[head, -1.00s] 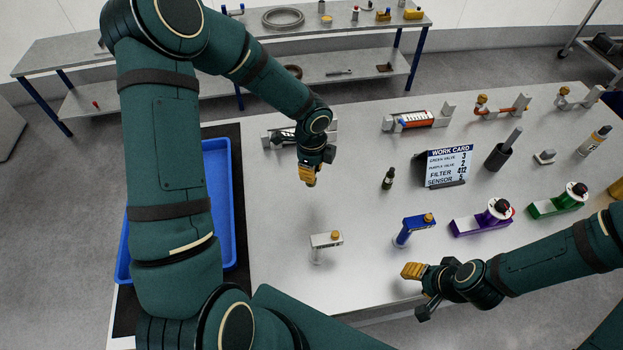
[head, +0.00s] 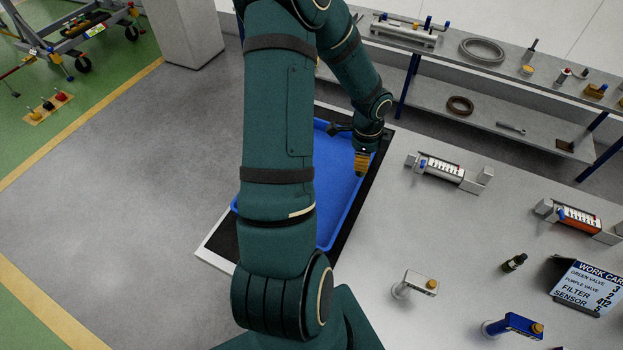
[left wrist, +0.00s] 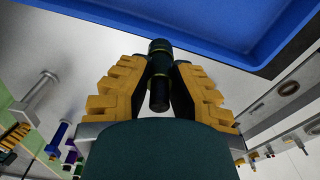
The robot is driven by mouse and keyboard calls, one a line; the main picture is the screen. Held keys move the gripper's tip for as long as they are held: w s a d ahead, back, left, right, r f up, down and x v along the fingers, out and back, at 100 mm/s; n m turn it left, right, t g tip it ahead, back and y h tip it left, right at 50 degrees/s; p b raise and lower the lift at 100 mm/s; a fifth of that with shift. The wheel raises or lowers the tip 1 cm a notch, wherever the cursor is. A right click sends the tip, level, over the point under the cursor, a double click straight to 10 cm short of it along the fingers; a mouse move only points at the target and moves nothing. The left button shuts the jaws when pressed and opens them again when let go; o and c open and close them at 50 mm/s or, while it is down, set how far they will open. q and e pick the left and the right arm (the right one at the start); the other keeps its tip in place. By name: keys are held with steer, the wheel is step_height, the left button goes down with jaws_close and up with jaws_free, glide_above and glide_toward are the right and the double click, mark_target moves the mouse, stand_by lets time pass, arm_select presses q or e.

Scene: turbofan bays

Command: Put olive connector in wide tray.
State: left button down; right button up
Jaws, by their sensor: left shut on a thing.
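My left gripper (head: 362,172) is at the right edge of the blue wide tray (head: 338,185) in the head view. In the left wrist view its yellow fingers (left wrist: 159,85) are shut on a dark, round-bodied piece, the olive connector (left wrist: 159,48). The connector's black narrow end points back between the fingers. The tray's blue wall (left wrist: 200,22) lies just beyond the connector there. In the head view the connector is too hidden to make out, and my left arm covers much of the tray. The visible tray floor is empty. My right gripper is out of view.
A white-grey valve piece (head: 415,284), a blue one (head: 513,326) and a small dark bottle-like piece (head: 513,262) stand on the table. A grey fixture (head: 450,172) sits right of the tray. The work card (head: 588,287) is at the right. A shelf bench (head: 470,70) stands behind.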

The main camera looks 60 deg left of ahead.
arm_select(q)
steer(key=s+a+r+n, duration=0.1)
steer(key=s+a+n, duration=0.4)
steer(key=s+a, duration=0.5)
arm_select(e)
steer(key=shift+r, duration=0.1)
arm_select(q)
steer(key=shift+t, duration=0.3)
step_height(320, 180, down, 10)
steer(key=shift+s+r+b, duration=0.1)
steer(key=shift+s+b, duration=0.05)
steer(key=shift+b, duration=0.3)
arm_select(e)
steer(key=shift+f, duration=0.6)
arm_select(q)
steer(key=c, duration=1.3)
jaws_free()
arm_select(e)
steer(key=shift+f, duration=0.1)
arm_select(q)
steer(key=shift+o, duration=1.4)
